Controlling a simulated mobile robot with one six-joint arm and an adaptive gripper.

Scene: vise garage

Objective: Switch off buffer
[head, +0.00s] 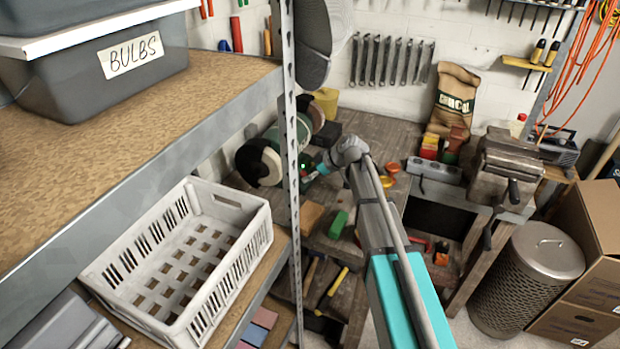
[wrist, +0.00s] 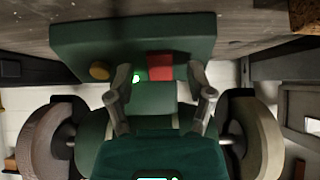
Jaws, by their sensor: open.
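The buffer is a dark green bench machine with a wheel on each side. In the head view its green body (head: 273,136) and pale-faced near wheel (head: 259,163) show behind the shelf post. In the wrist view its green base (wrist: 78,48) fills the upper middle, with a red switch (wrist: 160,66), a lit green lamp (wrist: 136,78) and a brownish-yellow knob (wrist: 99,71) on the front. My gripper (wrist: 162,90) is open, its fingers on either side of the lamp and switch. I cannot tell whether it touches them. In the head view my gripper (head: 311,180) is partly hidden.
A metal shelf post (head: 291,130) stands close left of my gripper. A white crate (head: 190,255) sits on the shelf. A green block (head: 338,224) lies on the workbench (head: 385,132). A vise (head: 508,160) is at the right, above a mesh bin (head: 525,285).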

